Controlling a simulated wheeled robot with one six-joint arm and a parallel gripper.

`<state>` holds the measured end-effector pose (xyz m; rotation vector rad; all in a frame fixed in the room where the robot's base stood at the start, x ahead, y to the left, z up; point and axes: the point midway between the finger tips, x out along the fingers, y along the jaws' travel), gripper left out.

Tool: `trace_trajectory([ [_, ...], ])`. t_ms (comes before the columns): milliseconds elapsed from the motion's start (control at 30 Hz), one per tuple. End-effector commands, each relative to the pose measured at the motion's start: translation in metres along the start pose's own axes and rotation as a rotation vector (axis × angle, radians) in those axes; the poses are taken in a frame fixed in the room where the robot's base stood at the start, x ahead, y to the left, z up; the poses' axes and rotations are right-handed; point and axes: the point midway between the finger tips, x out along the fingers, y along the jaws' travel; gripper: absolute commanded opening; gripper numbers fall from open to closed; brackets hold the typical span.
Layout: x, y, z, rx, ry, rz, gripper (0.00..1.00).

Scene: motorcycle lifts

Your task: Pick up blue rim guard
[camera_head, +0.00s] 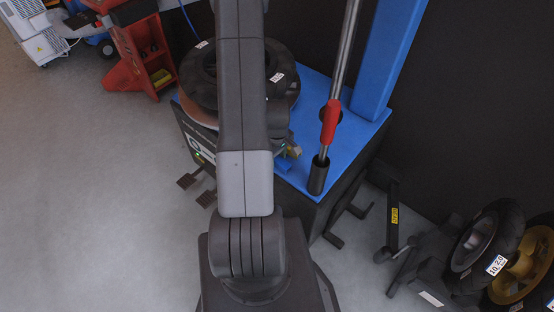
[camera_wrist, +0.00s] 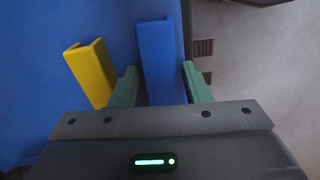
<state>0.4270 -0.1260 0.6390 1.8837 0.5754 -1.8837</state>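The blue rim guard (camera_wrist: 160,55) is a blue channel-shaped piece in the middle of the wrist view, standing out against the darker blue machine top. Narrow gaps seem to show between the fingers and the guard; contact is not clear.
The blue tyre machine (camera_head: 335,92) carries a tyre (camera_head: 281,88) behind my arm and a metal post with a red handle (camera_head: 330,122) to the right. Pedals (camera_head: 188,181) stick out at its left foot. Loose tyres (camera_head: 484,240) stand at lower right. The left floor is clear.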

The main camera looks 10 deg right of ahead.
Motion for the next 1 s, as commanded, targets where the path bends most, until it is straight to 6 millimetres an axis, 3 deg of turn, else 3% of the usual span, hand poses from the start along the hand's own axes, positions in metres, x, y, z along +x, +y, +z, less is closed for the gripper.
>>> trace_trajectory([
  [33,0.0,0.0,0.0,0.0,0.0,0.0,0.33],
  [167,0.0,0.0,0.0,0.0,0.0,0.0,0.07],
  [633,-0.009,0.001,-0.001,0.0,0.002,0.002,0.07],
  [1000,-0.064,0.001,-0.001,0.0,0.003,0.003,0.07],
])
